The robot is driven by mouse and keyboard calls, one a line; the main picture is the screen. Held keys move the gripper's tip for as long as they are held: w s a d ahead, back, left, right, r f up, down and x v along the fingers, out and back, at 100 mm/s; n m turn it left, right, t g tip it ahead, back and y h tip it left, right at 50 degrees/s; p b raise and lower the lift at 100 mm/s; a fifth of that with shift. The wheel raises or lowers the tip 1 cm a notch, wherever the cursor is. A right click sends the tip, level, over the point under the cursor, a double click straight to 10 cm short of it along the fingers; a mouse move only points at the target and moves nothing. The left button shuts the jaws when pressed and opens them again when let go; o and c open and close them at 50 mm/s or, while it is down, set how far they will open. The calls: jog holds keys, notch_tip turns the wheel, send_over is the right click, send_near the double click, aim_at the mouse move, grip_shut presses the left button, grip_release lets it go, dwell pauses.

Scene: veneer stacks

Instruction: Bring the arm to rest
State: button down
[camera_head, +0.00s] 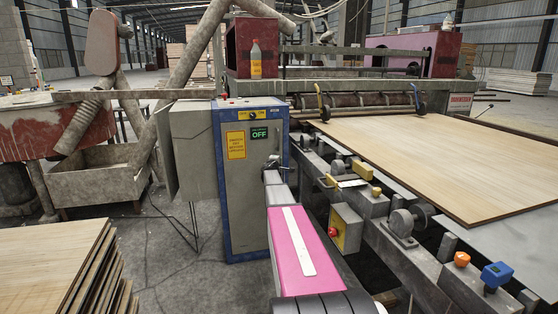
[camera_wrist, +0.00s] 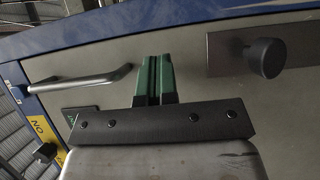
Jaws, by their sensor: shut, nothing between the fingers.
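My gripper (camera_head: 273,161) is in front of the grey, blue-edged control cabinet (camera_head: 236,190), near the right side of its door. My pink and white arm stretches forward to it from the bottom of the head view. In the wrist view, the green-padded fingers of my gripper (camera_wrist: 154,76) are together with nothing between them. The cabinet face (camera_wrist: 215,88) fills most of that view. A metal bar handle (camera_wrist: 82,82) is left of the fingers and a dark knob (camera_wrist: 264,58) is to the right. I cannot tell whether the fingers touch the door.
A green sign (camera_head: 259,135) on the cabinet reads OFF. Right of my arm are a machine rail with a yellow box and red button (camera_head: 334,231), and a large veneer sheet (camera_head: 450,160). A veneer stack (camera_head: 50,270) is at lower left.

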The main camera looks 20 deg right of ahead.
jog(key=s+a+f+m+g+y, duration=0.3)
jog(key=s+a+f, duration=0.3)
jog(key=s+a, duration=0.7)
jog(key=s+a+f+m+g+y, duration=0.3)
jog(key=s+a+f+g, duration=0.3)
jog(key=s+a, duration=0.7)
jog(key=s+a+f+m+g+y, duration=0.4)
jog(key=s+a, duration=0.9)
jog(key=s, duration=1.2)
notch_tip(320, 180, down, 2)
jog(key=shift+a+g+y, duration=0.35)
jog(key=shift+g+y, duration=0.15)
jog(key=shift+y, duration=0.2)
